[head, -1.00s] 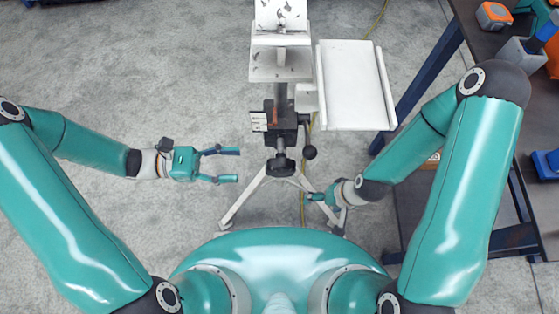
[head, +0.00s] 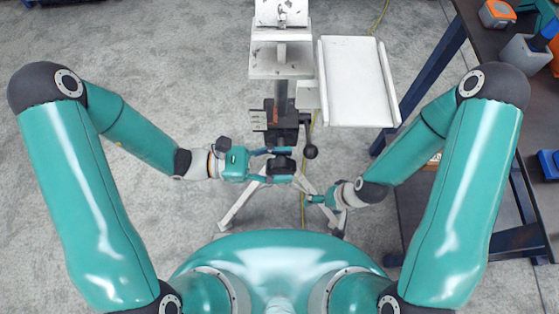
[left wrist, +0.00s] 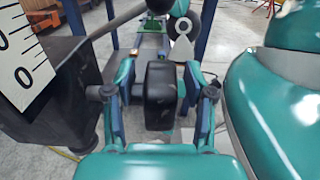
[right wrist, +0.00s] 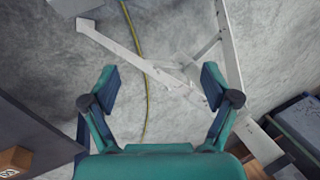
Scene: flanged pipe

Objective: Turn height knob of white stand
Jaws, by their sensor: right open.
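The white stand (head: 262,65) rises in the middle of the head view on splayed tripod legs, with a black clamp block on its post. The black height knob (head: 281,167) sticks out from the block toward me; it also shows as a dark block in the left wrist view (left wrist: 160,96). My left gripper (head: 288,164) is open, with one finger on each side of the knob. The left wrist view shows a gap between the knob and the left finger. My right gripper (head: 312,198) is open and empty, low near the stand's right leg (right wrist: 225,45).
A black ball-ended lever (head: 310,152) sits right of the clamp block. A white tray (head: 355,85) is at the stand's right. A dark workbench (head: 480,40) with tools stands at the right. A scale plate (left wrist: 22,52) is close to my left gripper. The floor at left is clear.

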